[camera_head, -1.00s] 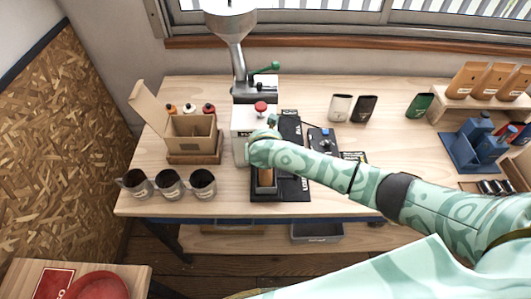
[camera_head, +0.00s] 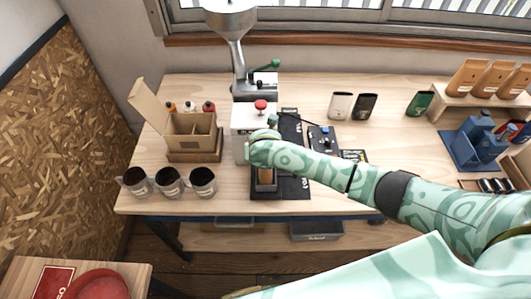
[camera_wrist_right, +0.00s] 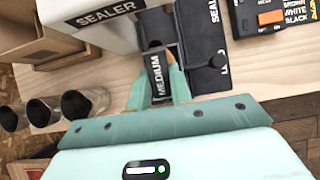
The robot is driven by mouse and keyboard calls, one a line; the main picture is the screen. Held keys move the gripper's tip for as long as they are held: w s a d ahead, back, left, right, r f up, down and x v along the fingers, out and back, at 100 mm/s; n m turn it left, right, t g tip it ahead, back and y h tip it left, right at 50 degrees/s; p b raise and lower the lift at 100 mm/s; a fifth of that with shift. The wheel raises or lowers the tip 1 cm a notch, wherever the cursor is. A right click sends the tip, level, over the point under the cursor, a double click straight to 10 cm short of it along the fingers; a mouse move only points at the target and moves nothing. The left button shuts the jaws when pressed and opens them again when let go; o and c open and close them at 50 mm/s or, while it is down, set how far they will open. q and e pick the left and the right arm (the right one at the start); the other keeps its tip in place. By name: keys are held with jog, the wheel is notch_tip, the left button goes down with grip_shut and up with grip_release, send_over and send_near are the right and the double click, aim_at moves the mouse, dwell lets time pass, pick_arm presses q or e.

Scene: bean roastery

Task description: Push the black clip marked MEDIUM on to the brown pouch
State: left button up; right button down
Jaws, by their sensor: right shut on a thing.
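My right gripper (camera_wrist_right: 158,88) is shut on the black clip (camera_wrist_right: 159,82) with the white word MEDIUM, which stands between its fingers in the right wrist view. In the head view the gripper (camera_head: 262,151) is at the front of the white sealer (camera_head: 241,121) and hides the clip. The brown pouch (camera_head: 266,177) shows just below the gripper, over a black mat. In the wrist view a sliver of brown lies close behind the clip; I cannot tell whether clip and pouch touch. My left gripper is not in view.
Three dark-mouthed cups (camera_head: 168,181) stand at the left front, with an open cardboard box (camera_head: 190,136) behind them. The grinder (camera_head: 238,45) rises behind the sealer. White, black and green pouches stand at the back.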

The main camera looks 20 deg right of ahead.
jog(key=shift+f, duration=0.45)
dwell(0.5)
jog(key=c, duration=0.7)
grip_release()
notch_tip(320, 180, up, 7)
jog(key=p, duration=0.8)
jog(key=shift+r, duration=0.1)
